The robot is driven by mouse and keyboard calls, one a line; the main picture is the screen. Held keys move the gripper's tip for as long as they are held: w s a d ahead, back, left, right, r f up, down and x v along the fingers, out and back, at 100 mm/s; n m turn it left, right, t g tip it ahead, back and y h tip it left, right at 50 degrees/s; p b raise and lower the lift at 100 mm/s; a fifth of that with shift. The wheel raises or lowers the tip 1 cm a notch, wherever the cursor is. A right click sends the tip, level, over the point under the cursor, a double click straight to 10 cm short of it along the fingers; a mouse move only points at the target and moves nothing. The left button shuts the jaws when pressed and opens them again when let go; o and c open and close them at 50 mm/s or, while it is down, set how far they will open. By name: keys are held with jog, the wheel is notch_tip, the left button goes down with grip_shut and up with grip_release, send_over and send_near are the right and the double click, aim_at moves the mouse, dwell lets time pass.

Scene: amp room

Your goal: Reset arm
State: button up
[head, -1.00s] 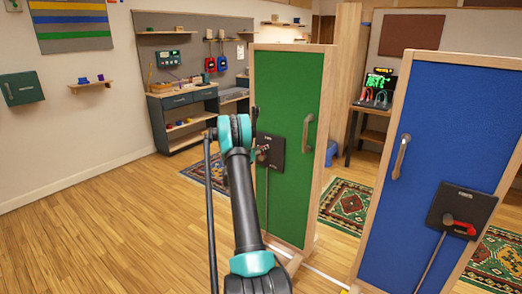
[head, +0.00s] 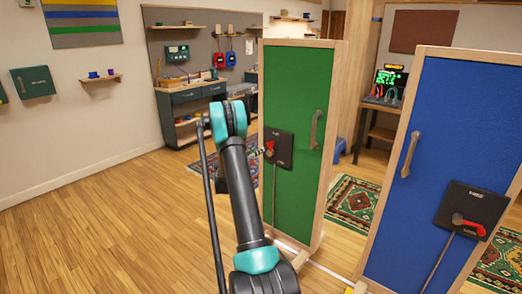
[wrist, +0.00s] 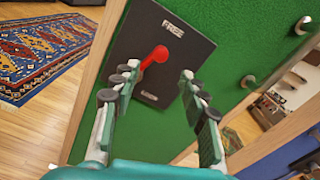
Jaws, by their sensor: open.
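My gripper (wrist: 157,88) is open and empty in the wrist view. Its two fingers stand apart in front of a black plate (wrist: 176,30) on the green panel (wrist: 245,40). A red lever (wrist: 158,54) on the plate shows just beyond and between the fingertips, and I see no finger closed on it. The plate's label appears to read "FREE". In the head view my arm reaches up beside the green panel (head: 293,80), with the black plate (head: 284,153) and red lever (head: 269,147) to its right. The gripper is mostly hidden behind my arm there.
A blue panel (head: 440,130) with its own black plate (head: 482,210) and red lever (head: 470,229) stands at the right. Patterned rugs (head: 352,198) lie between and behind the panels. A workbench (head: 190,103) stands at the back. Wooden floor (head: 110,225) is clear at the left.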

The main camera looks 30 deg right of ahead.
jog(key=shift+s+a, duration=0.15)
jog(key=shift+a, duration=0.2)
dwell(0.3)
jog(key=s+a+r+m+g+y, duration=0.15)
jog(key=s+a+m+y, duration=0.25)
jog(key=s+a+m, duration=0.4)
jog(key=s+a+r+m+y, duration=0.3)
jog(key=s+a+m, duration=0.35)
jog(key=s, duration=0.45)
jog(key=s+a+f+m+y, duration=0.2)
jog(key=s+a+m+y, duration=0.1)
jog(key=s+a, duration=0.4)
jog(key=s+a+f+m+y, duration=0.2)
jog(key=s+a+m+y, duration=0.1)
jog(key=s+a, duration=0.5)
jog(key=s+a+f+m+g+y, duration=0.1)
jog(key=s+a+f+m+y, duration=0.2)
jog(key=s, duration=0.9)
jog(key=a+m, duration=0.2)
jog(key=a, duration=0.2)
jog(key=shift+a+m+y, duration=0.2)
jog(key=shift+m+y, duration=0.1)
jog(key=shift+m, duration=0.05)
